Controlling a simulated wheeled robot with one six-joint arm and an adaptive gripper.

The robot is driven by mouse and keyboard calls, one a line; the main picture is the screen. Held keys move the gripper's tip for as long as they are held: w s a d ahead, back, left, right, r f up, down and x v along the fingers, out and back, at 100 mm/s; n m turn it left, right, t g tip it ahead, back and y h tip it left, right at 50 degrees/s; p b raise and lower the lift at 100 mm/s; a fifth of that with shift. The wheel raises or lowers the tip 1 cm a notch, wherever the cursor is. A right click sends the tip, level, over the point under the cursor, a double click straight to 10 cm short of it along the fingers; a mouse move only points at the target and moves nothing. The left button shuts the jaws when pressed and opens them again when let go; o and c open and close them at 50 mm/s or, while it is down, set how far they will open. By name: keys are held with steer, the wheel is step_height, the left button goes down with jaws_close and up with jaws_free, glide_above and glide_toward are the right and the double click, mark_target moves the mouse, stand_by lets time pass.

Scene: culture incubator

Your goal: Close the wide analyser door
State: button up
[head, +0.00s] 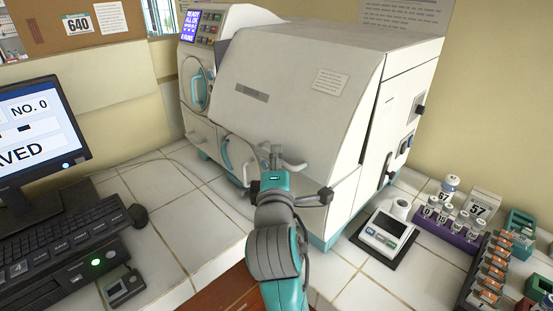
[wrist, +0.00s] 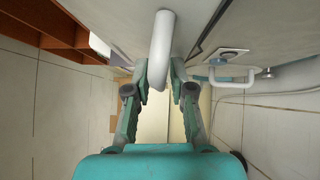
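The wide analyser door (head: 295,85) is the broad, slanted white front panel of the large analyser, with a small label on it. A dark gap shows along its right edge, so it looks not quite flush with the body. Its white bar handle (head: 292,166) is low on the front and also shows in the wrist view (wrist: 162,45). My gripper (head: 270,155) is at this handle. In the wrist view its fingers (wrist: 160,70) are drawn in on both sides of the bar and look shut on it. Exact finger contact is partly hidden.
A smaller unit (head: 205,85) with a round window and screen adjoins on the left. Left are a monitor (head: 40,140), keyboard (head: 65,235) and mouse (head: 138,215). Right are a small device (head: 385,235) and a purple vial rack (head: 445,235). White tiles between are clear.

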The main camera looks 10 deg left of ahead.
jaws_close()
steer(key=shift+w+d+f, duration=0.8)
steer(key=shift+w+f, duration=0.2)
steer(key=shift+w, duration=0.05)
jaws_free()
steer(key=s+d, duration=0.1)
steer(key=s, duration=1.1)
steer(key=shift+d+f, duration=0.3)
steer(key=shift+f, duration=0.05)
